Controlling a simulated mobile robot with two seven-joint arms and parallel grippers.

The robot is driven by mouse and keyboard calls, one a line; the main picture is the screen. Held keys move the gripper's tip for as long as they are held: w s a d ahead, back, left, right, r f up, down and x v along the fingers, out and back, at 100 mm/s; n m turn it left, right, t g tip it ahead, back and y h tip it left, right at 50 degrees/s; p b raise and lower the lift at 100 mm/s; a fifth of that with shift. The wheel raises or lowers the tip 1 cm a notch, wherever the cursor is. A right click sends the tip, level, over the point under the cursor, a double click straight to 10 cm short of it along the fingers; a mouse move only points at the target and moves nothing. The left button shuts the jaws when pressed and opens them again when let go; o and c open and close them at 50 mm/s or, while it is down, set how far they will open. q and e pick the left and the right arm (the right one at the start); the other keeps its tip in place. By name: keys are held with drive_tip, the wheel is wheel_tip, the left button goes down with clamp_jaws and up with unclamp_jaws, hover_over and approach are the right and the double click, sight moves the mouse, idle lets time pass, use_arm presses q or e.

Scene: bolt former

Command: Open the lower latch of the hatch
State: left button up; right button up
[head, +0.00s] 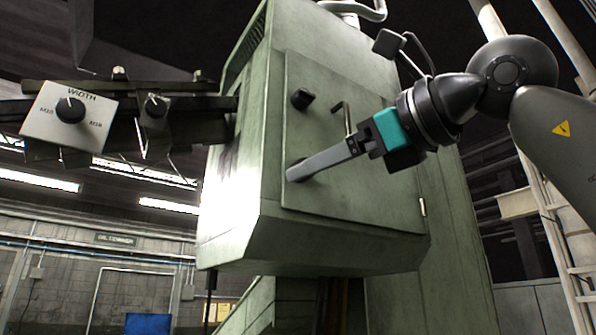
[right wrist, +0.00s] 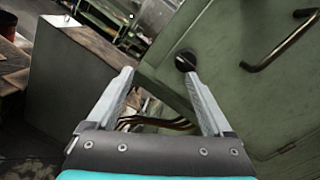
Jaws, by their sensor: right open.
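The green hatch (head: 360,200) is shut on the front of the machine housing. Its upper latch (head: 302,98) is a dark round knob near the left edge. The lower latch, a dark knob (right wrist: 186,60), shows in the right wrist view just beyond the right-hand fingertip; in the head view my fingers mostly hide it. My right gripper (head: 294,172) reaches in from the right with its fingers at the hatch's left side. In the wrist view the gripper (right wrist: 160,75) is open with nothing between its fingers. I cannot tell whether a finger touches the latch. My left gripper is out of view.
A bent bar handle (head: 342,117) stands out from the hatch above my right gripper. It also shows in the wrist view (right wrist: 280,47). A width dial box (head: 66,118) sits on an arm at the left. A hinge (head: 422,207) is at the hatch's right edge.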

drive_tip(key=d+r+m+t+h, duration=0.1)
drive_tip(key=d+r+t+h, duration=0.1)
drive_tip(key=d+r, duration=0.1)
drive_tip(key=w+a+n+p, duration=0.4)
drive_tip(key=n+p, duration=0.4)
drive_tip(key=n, duration=0.3)
drive_tip(key=shift+w+a+f, duration=0.2)
drive_tip(key=shift+w+a, duration=0.2)
drive_tip(key=shift+w, duration=0.5)
clamp_jaws()
idle(0.4)
